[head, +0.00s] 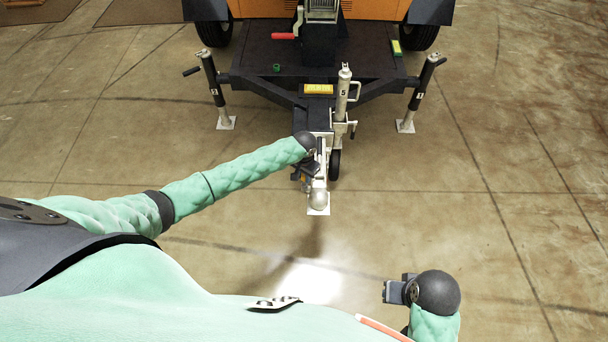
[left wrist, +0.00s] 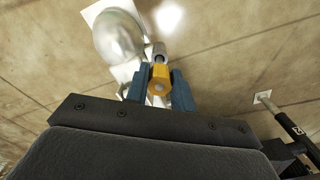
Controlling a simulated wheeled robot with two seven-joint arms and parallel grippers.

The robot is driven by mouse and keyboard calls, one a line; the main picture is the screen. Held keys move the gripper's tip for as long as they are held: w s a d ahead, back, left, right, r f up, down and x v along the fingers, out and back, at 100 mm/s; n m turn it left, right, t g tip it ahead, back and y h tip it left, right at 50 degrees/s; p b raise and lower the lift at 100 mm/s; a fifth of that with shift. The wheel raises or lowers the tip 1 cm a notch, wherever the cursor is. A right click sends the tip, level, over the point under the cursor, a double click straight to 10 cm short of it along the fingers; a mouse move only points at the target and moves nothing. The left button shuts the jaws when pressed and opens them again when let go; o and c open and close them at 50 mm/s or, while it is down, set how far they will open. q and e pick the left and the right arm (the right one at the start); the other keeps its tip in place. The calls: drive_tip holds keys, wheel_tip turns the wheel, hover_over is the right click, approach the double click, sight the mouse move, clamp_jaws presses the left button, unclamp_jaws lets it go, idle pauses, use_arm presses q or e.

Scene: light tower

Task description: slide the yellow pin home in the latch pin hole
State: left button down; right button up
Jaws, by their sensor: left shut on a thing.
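The yellow pin (left wrist: 160,73) sits between the two blue fingers of my left gripper (left wrist: 162,88) in the left wrist view. The gripper is shut on it. A grey metal shaft or sleeve (left wrist: 159,49) shows just beyond its yellow head, beside the rounded silver coupler (left wrist: 118,36). The latch pin hole is hidden, so how deep the pin sits cannot be told. In the head view my left gripper (head: 304,174) is at the left side of the coupler (head: 319,198), and the pin cannot be made out. My right gripper (head: 394,291) is low at right, away from the trailer; its fingers are unclear.
The trailer's black drawbar frame (head: 260,83) stands ahead, with a jack (head: 344,90) right of the tongue and outrigger legs at both sides. A red-handled winch (head: 318,12) is above. A green-yellow block (head: 396,48) lies on the deck. The floor at right is clear.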

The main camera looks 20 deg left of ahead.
use_arm(q)
drive_tip(key=shift+f+b, duration=0.6)
drive_tip(key=shift+f, duration=0.9)
use_arm(e)
drive_tip(key=shift+f, duration=0.6)
use_arm(q)
drive_tip(key=c, duration=1.1)
unclamp_jaws()
drive_tip(key=shift+r, duration=0.15)
wheel_tip(320, 180, up, 6)
drive_tip(key=shift+r+b, duration=0.1)
drive_tip(key=shift+b, duration=0.3)
drive_tip(key=shift+r, duration=0.7)
use_arm(e)
drive_tip(key=shift+f, duration=0.5)
